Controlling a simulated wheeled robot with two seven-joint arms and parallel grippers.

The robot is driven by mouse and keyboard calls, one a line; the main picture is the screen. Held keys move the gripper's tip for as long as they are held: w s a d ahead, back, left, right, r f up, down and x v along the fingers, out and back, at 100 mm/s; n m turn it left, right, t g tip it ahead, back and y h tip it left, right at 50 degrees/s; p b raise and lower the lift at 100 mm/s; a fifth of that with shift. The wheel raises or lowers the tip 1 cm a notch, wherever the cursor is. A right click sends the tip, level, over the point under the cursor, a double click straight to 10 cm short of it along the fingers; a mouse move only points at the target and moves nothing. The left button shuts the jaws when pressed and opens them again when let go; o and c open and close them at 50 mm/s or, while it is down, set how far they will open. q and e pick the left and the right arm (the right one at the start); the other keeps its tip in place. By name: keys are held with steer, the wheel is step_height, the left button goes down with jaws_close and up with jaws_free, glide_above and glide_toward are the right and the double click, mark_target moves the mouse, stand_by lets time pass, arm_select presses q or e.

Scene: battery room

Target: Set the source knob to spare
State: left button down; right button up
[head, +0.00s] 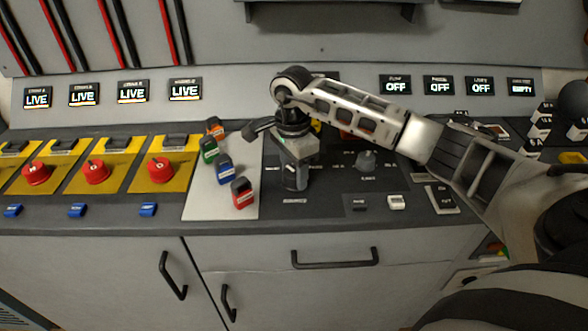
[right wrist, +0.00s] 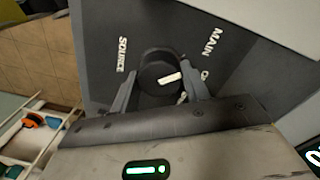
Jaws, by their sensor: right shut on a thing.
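The source knob (right wrist: 152,72) is a round dark knob with a white pointer mark, seen in the right wrist view. The word SOURCE is printed on one side of it and MAIN on another. A further label beside it is partly hidden by a finger. My right gripper (right wrist: 160,88) is shut on the knob, one finger on each side. In the head view my right gripper (head: 292,180) points down at the dark panel and hides the knob. The spare label cannot be made out. My left gripper is not in view.
Another grey knob (head: 367,160) stands on the panel to the right. Red (head: 242,193), blue (head: 224,169), green (head: 208,149) and orange (head: 215,127) tagged pieces lie on a pale plate to the left. Red buttons (head: 161,169) on yellow plates are farther left.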

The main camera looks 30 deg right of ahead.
steer(key=m, duration=0.4)
steer(key=shift+b, duration=0.35)
steer(key=m, duration=0.4)
steer(key=shift+m, duration=0.3)
steer(key=m, duration=0.4)
steer(key=shift+r+m, duration=0.1)
steer(key=shift+m, duration=2.2)
steer(key=o, duration=1)
step_height(320, 180, up, 16)
steer(key=b, duration=0.1)
steer(key=shift+d, duration=0.25)
